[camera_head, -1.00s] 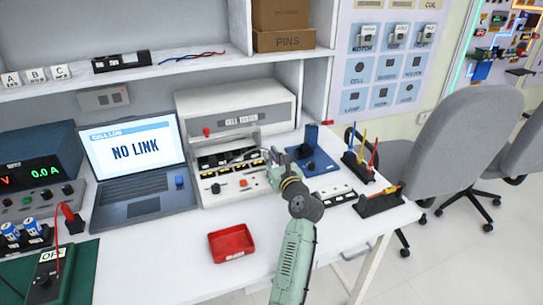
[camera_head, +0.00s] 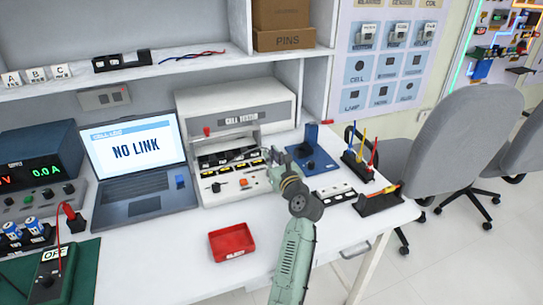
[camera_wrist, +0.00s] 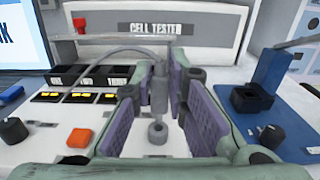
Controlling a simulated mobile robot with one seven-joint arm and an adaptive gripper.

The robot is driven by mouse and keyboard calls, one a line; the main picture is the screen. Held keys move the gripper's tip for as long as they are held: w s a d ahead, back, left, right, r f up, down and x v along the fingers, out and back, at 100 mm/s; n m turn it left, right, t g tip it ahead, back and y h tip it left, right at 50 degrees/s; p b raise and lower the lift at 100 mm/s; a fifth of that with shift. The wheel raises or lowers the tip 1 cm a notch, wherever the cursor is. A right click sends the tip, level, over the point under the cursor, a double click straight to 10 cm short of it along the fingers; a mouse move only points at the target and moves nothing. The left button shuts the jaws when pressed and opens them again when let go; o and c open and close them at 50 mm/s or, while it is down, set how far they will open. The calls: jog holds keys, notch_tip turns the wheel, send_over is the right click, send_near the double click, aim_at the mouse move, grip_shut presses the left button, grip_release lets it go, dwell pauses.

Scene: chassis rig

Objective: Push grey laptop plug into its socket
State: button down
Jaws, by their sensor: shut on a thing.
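My gripper (camera_wrist: 160,100) has purple finger pads and is shut on the grey plug (camera_wrist: 158,88). A grey cable runs from the plug up and to the left. The plug looks upright in the wrist view, just over a round grey socket (camera_wrist: 157,132) with a dark hole on the light panel of the cell tester (camera_wrist: 170,25). I cannot tell exactly how large the gap between plug and socket is. In the head view my gripper (camera_head: 271,170) is at the right part of the tester panel, and the plug is hard to make out. The laptop (camera_head: 140,165) shows "NO LINK".
A blue stand (camera_wrist: 262,90) is to the right. A red tray (camera_head: 231,242) lies in front on the white table (camera_head: 180,250).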

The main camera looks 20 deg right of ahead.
jog(key=shift+f+b, duration=0.75)
jog(key=shift+f, duration=0.65)
jog(key=c, duration=1.5)
grip_release()
jog(key=s, duration=1.2)
jog(key=shift+d, duration=0.15)
